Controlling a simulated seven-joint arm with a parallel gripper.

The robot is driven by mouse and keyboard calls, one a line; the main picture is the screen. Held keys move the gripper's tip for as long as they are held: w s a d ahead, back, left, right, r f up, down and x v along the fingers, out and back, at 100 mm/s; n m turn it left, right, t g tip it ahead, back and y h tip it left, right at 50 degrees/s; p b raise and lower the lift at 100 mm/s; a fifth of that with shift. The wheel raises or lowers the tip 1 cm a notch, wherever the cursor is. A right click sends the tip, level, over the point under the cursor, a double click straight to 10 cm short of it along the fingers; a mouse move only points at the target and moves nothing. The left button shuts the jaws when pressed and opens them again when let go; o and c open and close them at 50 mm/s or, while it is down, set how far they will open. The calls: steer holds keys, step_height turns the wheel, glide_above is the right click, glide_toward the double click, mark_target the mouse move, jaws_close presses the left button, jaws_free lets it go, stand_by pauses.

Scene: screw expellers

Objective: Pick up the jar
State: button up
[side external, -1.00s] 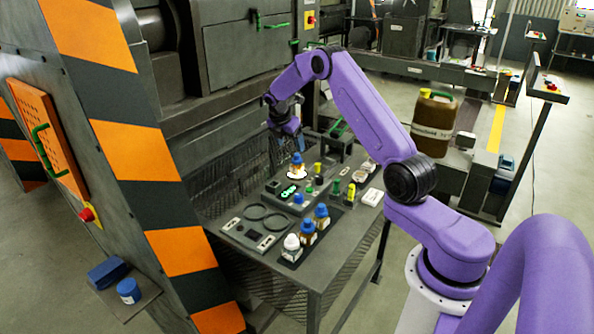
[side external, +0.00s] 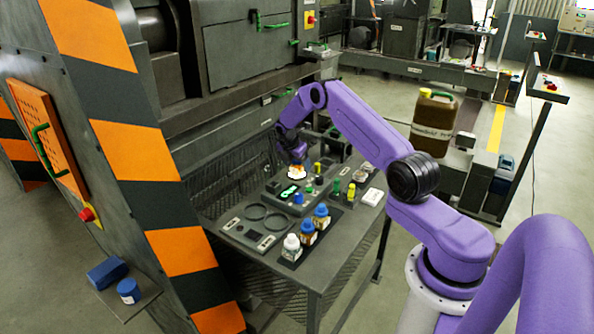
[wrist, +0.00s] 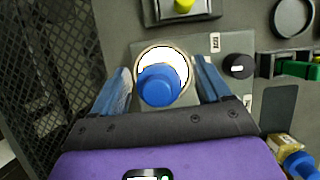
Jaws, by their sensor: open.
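A jar with a blue cap (wrist: 160,86) stands upright on a bright white round plate (wrist: 178,60). In the side view its amber body (side external: 297,170) shows on the lit plate, with the cap mostly hidden by my gripper (side external: 295,153). My gripper (wrist: 162,88) is open, with one blue finger on each side of the cap in the wrist view. Gaps show between the fingers and the cap. The jar's body is hidden below the cap in the wrist view.
Three more jars, white-capped (side external: 291,247) and blue-capped (side external: 308,231) (side external: 321,215), stand in a row at the table's front. A mesh guard (wrist: 50,70) lies left in the wrist view.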

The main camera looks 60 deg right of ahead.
steer(key=shift+f, duration=0.1)
steer(key=c, duration=1.3)
steer(key=shift+r, duration=0.2)
